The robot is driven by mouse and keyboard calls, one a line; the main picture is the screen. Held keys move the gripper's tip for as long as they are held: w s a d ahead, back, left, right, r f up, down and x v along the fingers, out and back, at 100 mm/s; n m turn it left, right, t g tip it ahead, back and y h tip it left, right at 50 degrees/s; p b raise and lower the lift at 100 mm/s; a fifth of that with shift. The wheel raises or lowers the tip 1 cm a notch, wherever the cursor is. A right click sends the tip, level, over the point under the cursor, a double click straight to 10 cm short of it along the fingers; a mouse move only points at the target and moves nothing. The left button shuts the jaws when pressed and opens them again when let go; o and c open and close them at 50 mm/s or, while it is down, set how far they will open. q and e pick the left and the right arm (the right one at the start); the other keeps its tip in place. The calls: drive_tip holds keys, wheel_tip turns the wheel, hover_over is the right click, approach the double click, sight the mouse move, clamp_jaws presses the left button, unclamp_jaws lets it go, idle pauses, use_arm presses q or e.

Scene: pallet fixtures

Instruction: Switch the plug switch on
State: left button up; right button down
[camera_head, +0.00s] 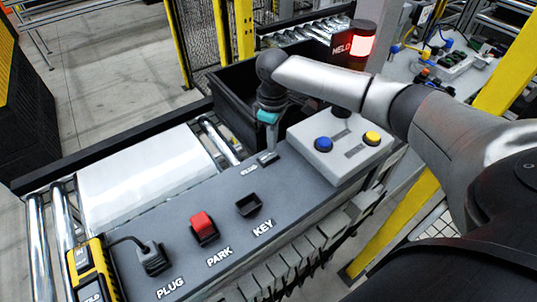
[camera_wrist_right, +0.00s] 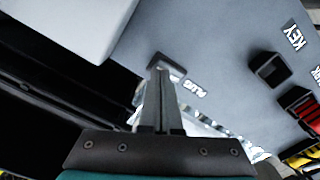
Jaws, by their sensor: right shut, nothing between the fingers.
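The plug switch (camera_head: 268,158) is a small dark fitting on the grey panel (camera_head: 310,190), just left of the grey button box. In the right wrist view the switch (camera_wrist_right: 172,64) shows as a dark frame beside a white PLUG label. My right gripper (camera_head: 267,146) points down at it from above, fingers together and empty. In the right wrist view the fingertips (camera_wrist_right: 159,72) overlap the switch; I cannot tell whether they touch it. The fingers partly hide the switch, and its on or off position cannot be read. My left gripper is not in view.
A button box (camera_head: 340,147) with blue and yellow buttons stands right of the switch. An empty KEY socket (camera_head: 248,205), a red block (camera_head: 203,227) at PARK and a black corded plug (camera_head: 152,258) at PLUG line the panel. A black bin (camera_head: 225,95) lies behind.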

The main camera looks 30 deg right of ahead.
drive_tip(key=shift+f, duration=0.75)
drive_tip(key=shift+s+r, duration=0.1)
idle(0.3)
wheel_tip(320, 180, up, 7)
drive_tip(key=p, duration=0.8)
idle(0.4)
